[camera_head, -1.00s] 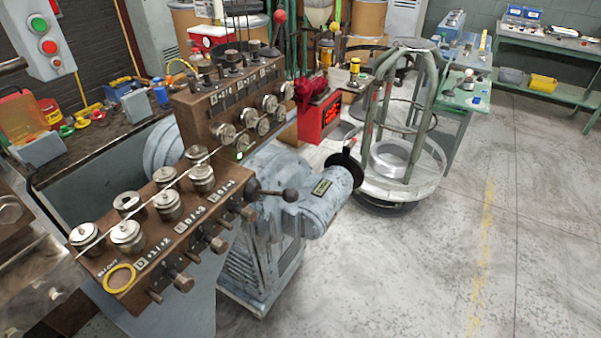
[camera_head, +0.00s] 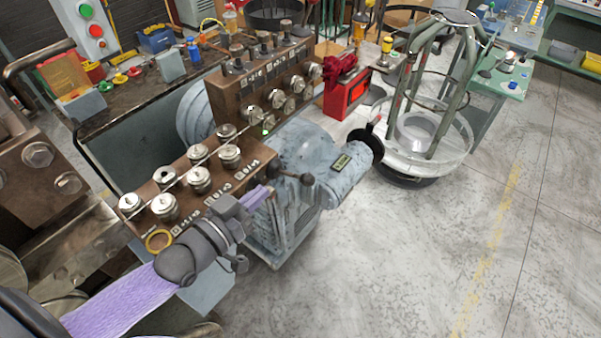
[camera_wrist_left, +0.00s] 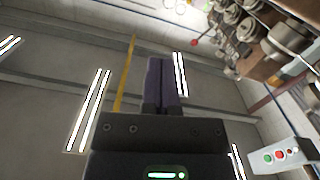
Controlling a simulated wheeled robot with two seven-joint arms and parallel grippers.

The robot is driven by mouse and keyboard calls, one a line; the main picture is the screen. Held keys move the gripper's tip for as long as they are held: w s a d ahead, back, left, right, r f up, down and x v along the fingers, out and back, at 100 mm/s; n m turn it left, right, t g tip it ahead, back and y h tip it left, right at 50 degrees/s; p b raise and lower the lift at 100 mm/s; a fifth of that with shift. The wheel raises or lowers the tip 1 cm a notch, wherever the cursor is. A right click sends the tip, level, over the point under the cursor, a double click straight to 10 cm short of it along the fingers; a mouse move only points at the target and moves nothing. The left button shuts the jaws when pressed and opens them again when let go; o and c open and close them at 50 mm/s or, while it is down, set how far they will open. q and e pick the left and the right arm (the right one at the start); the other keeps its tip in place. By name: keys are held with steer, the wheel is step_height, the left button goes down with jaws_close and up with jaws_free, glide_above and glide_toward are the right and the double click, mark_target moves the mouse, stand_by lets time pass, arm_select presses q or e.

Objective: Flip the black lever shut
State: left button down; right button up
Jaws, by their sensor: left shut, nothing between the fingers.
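The black lever (camera_head: 290,175) sticks out to the right from the right end of the lower brown roller block (camera_head: 190,178). It ends in a round dark knob and lies nearly level in the head view. My left gripper (camera_head: 257,197) is shut and empty, with its purple fingers just left of and a little below the lever in the picture. I cannot tell whether they touch. In the left wrist view the shut fingers (camera_wrist_left: 161,83) point up the picture, and I cannot make out the lever there. My right gripper is out of view.
Metal rollers (camera_head: 200,180) and a taut wire run along the brown blocks. A blue-grey motor housing (camera_head: 335,175) stands right of the lever. A wire reel stand (camera_head: 425,155) is further right. The floor (camera_head: 400,260) at the front right is clear.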

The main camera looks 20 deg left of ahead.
arm_select(q)
steer(key=b, duration=0.1)
glide_above(299, 178)
steer(key=s, duration=0.3)
steer(key=f, duration=0.1)
steer(key=f+b, duration=0.1)
steer(key=f, duration=0.2)
steer(key=shift+w+d+f+b, duration=0.2)
steer(key=shift+d+f+b, duration=0.05)
steer(key=shift+d+b, duration=0.1)
